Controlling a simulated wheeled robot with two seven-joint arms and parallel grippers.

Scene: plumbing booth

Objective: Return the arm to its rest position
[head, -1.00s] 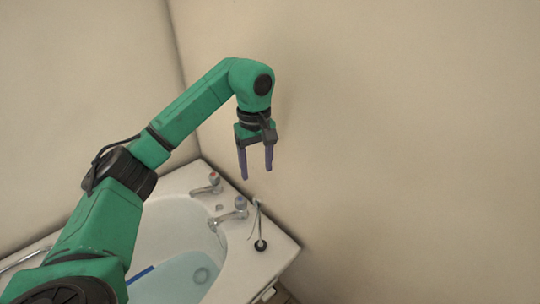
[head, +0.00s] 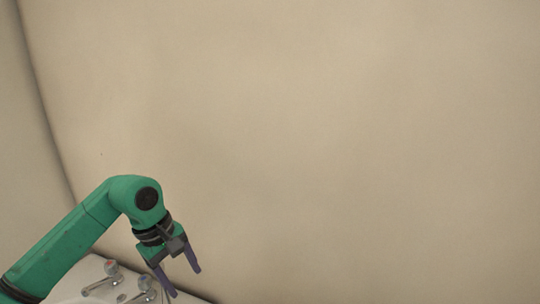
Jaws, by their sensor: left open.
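My left arm comes in from the lower left, green with black joints. Its gripper (head: 184,282) hangs at the wrist with two purple fingers pointing down and a little to the right. The fingers are apart with nothing between them. In the picture the gripper is just right of the taps, and one finger lies close beside the nearer tap; I cannot tell the distance in depth. My right gripper is not in view.
Plain beige walls (head: 350,130) fill the rest; the tub basin is mostly out of frame.

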